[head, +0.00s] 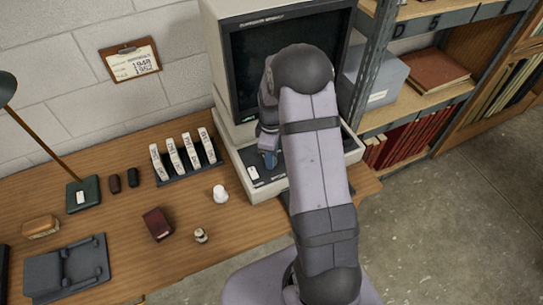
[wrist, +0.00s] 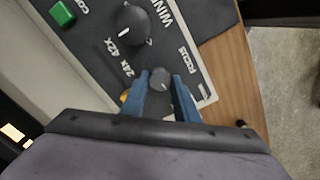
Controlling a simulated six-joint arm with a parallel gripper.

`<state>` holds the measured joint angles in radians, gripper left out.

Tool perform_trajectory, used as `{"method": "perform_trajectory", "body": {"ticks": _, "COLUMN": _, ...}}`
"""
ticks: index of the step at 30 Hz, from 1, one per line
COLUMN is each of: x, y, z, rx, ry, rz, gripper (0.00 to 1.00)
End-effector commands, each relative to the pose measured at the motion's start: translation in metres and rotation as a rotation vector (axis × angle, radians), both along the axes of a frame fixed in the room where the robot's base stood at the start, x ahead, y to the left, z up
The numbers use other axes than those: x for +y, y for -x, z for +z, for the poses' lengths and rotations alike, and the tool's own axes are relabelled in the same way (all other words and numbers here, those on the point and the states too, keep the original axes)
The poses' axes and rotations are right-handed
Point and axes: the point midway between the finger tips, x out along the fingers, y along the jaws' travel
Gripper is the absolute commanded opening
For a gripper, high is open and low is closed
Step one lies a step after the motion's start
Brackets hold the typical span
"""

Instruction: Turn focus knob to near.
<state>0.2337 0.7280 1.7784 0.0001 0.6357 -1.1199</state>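The focus knob (wrist: 160,78) is a small dark round knob on the reader's sloped black control panel (wrist: 95,55), beside the printed word FOCUS. In the wrist view my gripper (wrist: 160,76) has one blue finger on each side of this knob. The knob fills the gap, and both fingers appear to touch it. A short pale mark shows on the knob, but its setting is hard to read.
A larger knob (wrist: 135,22) with a white pointer, near 24X and 42X, and a green button (wrist: 62,14) share the panel. The screen (head: 262,55) stands behind. A white cup (head: 220,194) and a dark red box (head: 158,224) sit on the wooden desk (head: 115,215).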

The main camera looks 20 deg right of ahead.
Motion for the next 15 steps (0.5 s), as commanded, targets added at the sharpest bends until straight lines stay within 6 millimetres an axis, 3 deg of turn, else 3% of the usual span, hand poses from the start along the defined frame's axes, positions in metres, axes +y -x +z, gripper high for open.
{"method": "perform_trajectory", "body": {"ticks": 1, "x": -0.0002, "y": -0.0006, "z": 0.0007, "rx": -0.002, "ry": 0.000, "rz": 0.000, "gripper": 0.37}}
{"method": "perform_trajectory", "body": {"ticks": 3, "x": -0.0002, "y": -0.0006, "z": 0.0007, "rx": -0.002, "ry": 0.000, "rz": 0.000, "gripper": 0.46}}
{"method": "perform_trajectory", "body": {"ticks": 15, "x": -0.0003, "y": -0.0010, "z": 0.0048, "rx": -0.003, "ry": 0.001, "rz": -0.001, "gripper": 0.46}}
